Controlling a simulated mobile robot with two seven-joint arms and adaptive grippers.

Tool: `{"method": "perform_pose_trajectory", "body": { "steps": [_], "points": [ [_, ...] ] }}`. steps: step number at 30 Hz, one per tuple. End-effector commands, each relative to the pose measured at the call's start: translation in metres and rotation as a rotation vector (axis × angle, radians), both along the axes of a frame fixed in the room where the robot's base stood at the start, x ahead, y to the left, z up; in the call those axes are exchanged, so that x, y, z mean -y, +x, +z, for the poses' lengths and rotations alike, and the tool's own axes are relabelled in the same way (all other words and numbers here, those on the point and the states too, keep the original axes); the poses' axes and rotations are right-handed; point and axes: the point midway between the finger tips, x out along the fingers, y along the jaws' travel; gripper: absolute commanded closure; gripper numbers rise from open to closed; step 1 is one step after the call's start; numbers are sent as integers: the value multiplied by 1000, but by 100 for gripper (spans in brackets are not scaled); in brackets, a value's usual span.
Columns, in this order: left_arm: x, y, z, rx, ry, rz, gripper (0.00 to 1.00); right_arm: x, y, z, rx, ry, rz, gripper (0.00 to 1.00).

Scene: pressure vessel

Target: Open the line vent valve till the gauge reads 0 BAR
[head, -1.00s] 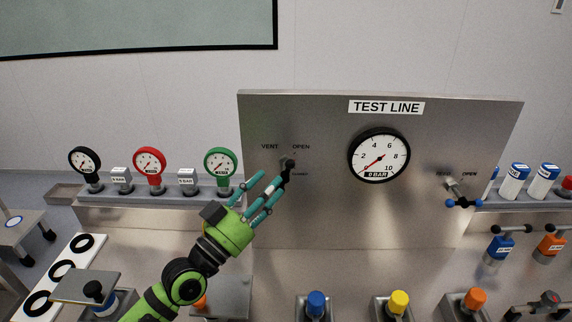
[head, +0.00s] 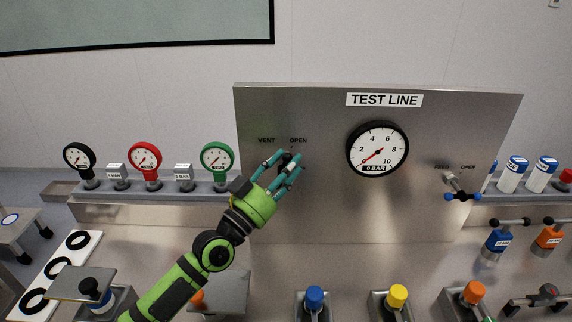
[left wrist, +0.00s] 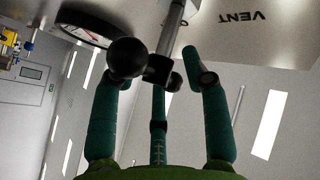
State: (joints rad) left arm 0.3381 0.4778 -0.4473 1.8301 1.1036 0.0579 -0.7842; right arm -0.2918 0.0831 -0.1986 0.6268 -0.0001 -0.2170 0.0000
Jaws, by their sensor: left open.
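The steel TEST LINE panel (head: 450,115) stands upright ahead. Its gauge (head: 378,149) has a red needle pointing lower left at the 0 end, and its label reads 0 BAR. The vent valve (head: 288,158) sits under the VENT and OPEN lettering, mostly hidden by my fingers. In the left wrist view its stem (left wrist: 172,28) and black ball knob (left wrist: 128,57) show between my fingers. My left gripper (head: 290,161) is open, with its teal fingers around the valve handle. I cannot tell whether they touch it. My right gripper is out of view.
Small gauges, including a green one (head: 217,157), stand on a shelf at left. Several capped fittings, one yellow (head: 397,296), stand in front below the panel.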

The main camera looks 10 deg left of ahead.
Motion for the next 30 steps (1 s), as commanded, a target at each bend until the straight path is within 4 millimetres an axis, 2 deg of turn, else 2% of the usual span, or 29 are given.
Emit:
{"method": "perform_pose_trajectory", "body": {
  "steps": [3,5,6,7,14,22,30],
  "points": [
    [0,0,0,0,0,0,54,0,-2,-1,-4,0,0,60],
    [0,0,0,1,0,0,78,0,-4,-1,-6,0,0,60],
    [0,0,0,0,-1,-1,94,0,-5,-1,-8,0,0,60],
    [0,0,0,0,0,0,100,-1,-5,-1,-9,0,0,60],
    [-1,0,-2,1,-16,0,100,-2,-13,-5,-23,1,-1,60],
    [-4,0,-5,46,-240,1,100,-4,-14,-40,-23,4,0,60],
    [-6,-1,1,61,-317,2,100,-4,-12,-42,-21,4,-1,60]
  ]
}}
